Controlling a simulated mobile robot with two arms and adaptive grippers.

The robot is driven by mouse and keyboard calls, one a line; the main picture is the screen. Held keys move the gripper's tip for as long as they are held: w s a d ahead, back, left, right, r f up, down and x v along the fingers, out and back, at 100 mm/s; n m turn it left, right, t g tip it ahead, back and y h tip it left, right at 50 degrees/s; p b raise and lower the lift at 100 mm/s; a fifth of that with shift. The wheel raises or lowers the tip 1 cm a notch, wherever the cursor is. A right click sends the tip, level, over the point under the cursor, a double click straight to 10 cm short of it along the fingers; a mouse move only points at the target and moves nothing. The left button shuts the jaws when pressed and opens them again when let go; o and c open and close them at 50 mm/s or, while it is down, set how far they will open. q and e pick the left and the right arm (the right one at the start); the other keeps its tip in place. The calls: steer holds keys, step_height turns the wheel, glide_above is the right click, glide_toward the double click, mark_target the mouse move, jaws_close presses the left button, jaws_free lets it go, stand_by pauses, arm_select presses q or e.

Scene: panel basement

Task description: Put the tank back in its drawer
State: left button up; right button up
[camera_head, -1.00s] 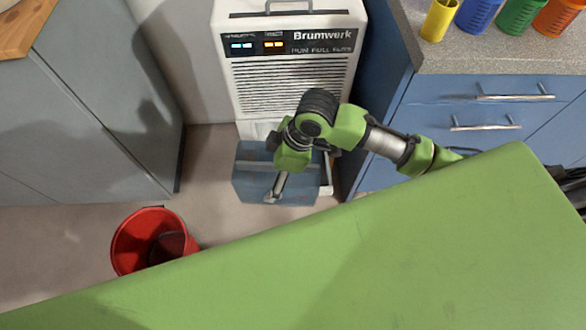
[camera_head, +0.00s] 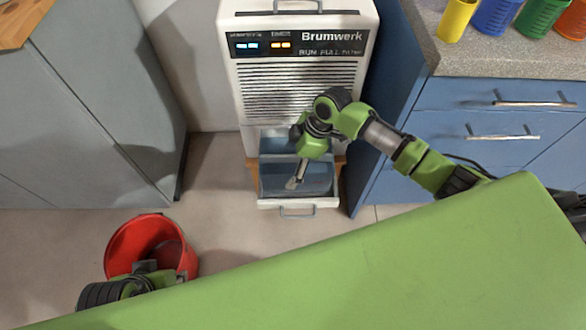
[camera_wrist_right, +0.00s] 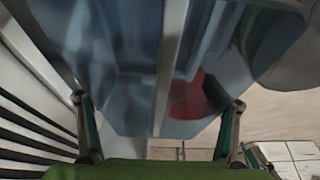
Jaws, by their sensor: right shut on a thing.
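The tank (camera_head: 318,182) is a see-through blue-grey box, held by its top bar. In the head view it lies within the outline of the pulled-out white drawer (camera_head: 297,203) at the foot of the Brumwerk machine. I cannot tell whether it rests on the drawer's bottom or hangs just above. My right gripper (camera_head: 300,168) is shut on the tank's bar. The right wrist view shows the tank (camera_wrist_right: 120,95) large and close between the fingers. My left gripper (camera_head: 145,268) is over the red bucket at lower left; its fingers are not clear.
The white Brumwerk machine (camera_head: 297,85) stands between a grey cabinet (camera_head: 90,110) and blue drawers (camera_head: 470,135). The red bucket (camera_head: 122,240) is on the floor, left of the drawer. Coloured cups, including a yellow one (camera_head: 456,20), stand on the counter. Floor between bucket and drawer is clear.

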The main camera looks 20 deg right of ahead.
mark_target(290, 172)
steer(key=shift+w+d+f, duration=0.3)
steer(key=shift+w+f, duration=0.15)
steer(key=shift+f, duration=0.1)
step_height(290, 172, down, 4)
steer(key=shift+w+d+r+b, duration=0.1)
steer(key=shift+w+r+b, duration=0.1)
steer(key=shift+b, duration=0.65)
steer(key=shift+r, duration=0.1)
steer(key=shift+s, duration=0.1)
steer(key=o, duration=2)
